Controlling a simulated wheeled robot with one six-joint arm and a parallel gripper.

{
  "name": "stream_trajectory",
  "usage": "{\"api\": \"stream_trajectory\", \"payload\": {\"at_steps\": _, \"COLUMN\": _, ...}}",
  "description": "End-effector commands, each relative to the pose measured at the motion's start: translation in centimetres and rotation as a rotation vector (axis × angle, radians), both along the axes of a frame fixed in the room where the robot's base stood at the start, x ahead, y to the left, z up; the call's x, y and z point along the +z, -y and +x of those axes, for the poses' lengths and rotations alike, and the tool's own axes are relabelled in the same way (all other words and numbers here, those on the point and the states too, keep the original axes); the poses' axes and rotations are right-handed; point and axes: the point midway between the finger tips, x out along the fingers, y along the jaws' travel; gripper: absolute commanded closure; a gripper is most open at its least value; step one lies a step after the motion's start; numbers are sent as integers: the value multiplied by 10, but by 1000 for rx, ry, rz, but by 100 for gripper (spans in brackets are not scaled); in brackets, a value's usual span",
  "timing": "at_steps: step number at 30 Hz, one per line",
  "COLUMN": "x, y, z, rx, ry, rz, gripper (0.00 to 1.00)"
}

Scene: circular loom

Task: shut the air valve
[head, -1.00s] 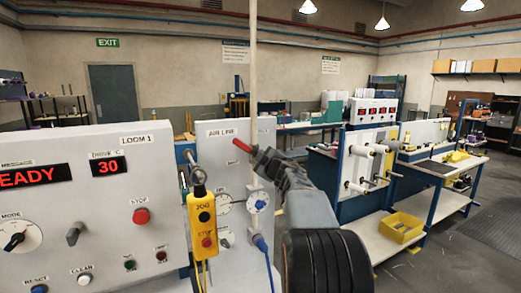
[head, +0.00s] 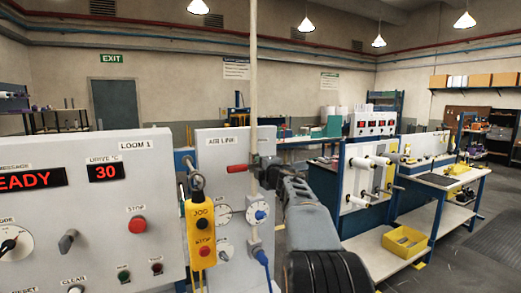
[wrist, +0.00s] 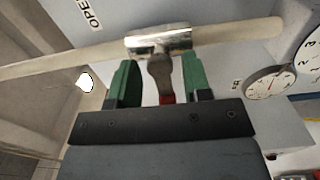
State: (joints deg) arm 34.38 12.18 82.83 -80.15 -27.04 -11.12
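The air valve's red lever (head: 237,168) lies about level in the head view, crosswise to the upright pale pipe (head: 254,80) by the AIR LINE panel (head: 208,160). My gripper (head: 262,168) is at the valve, just right of the lever's red part. In the wrist view, the metal valve body (wrist: 160,40) sits on the pipe. The lever's grey stem (wrist: 160,75) comes off it about square to the pipe, between the green fingertips of my gripper (wrist: 160,82). Gaps show on both sides of the stem. The red end is mostly hidden by the gripper body.
A yellow jog pendant (head: 201,232) hangs left of the pipe, close by. Dial gauges (head: 257,212) and a blue hose (head: 265,262) are below the valve. The LOOM 1 control panel (head: 100,215) stands at left. A workbench with a yellow bin (head: 404,241) is at right.

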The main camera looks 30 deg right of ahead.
Motion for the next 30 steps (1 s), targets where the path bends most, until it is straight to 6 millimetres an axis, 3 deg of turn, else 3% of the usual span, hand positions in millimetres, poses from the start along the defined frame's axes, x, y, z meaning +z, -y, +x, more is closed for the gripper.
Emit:
{"api": "stream_trajectory", "payload": {"at_steps": 10, "x": 0, "y": 0, "z": -3, "rx": -1, "ry": 1, "rz": 1, "gripper": 48}}
{"api": "stream_trajectory", "payload": {"at_steps": 22, "x": 0, "y": -7, "z": -56, "rx": -2, "ry": 1, "rz": 1, "gripper": 48}}
{"api": "stream_trajectory", "payload": {"at_steps": 30, "x": 0, "y": -9, "z": -70, "rx": -1, "ry": 0, "rz": 1, "gripper": 48}}
